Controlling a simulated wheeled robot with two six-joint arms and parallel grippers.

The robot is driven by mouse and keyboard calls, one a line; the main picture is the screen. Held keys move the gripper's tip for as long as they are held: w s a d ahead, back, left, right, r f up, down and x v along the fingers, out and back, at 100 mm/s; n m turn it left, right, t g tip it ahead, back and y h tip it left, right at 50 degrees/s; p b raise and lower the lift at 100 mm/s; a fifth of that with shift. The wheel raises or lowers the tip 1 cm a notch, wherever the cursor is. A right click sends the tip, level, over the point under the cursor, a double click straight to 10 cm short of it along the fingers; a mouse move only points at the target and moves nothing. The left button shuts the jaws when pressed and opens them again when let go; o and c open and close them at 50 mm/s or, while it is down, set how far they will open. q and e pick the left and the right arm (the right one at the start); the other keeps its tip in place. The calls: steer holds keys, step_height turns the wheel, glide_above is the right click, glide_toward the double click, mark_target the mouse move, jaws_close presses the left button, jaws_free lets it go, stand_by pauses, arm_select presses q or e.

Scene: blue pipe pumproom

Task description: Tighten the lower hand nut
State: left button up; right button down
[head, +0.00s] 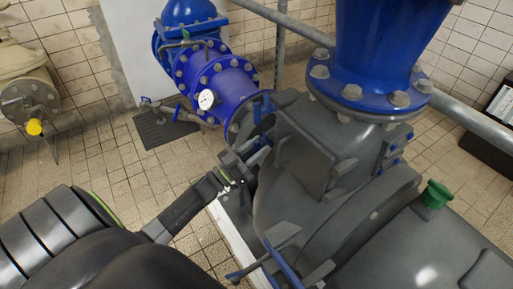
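My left gripper (250,166) reaches in from the lower left, against the left side of the dark grey pump housing (284,205). Its fingertips are at or very near dark parts beside the square cover (305,150). The fingers are small and overlap these dark parts, so I cannot tell whether they are open or shut on something. I cannot make out the lower hand nut clearly; it may be hidden by the gripper or the housing. My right gripper is not in view.
A large blue pipe (385,45) with a bolted flange rises above the housing. A blue valve pipe with a gauge (207,99) stands behind. A green cap (436,194) sits at right. A grey rail (285,20) crosses behind. Tiled floor (95,170) is clear at left.

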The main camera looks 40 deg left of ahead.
arm_select(q)
steer(key=shift+c, duration=0.3)
jaws_close()
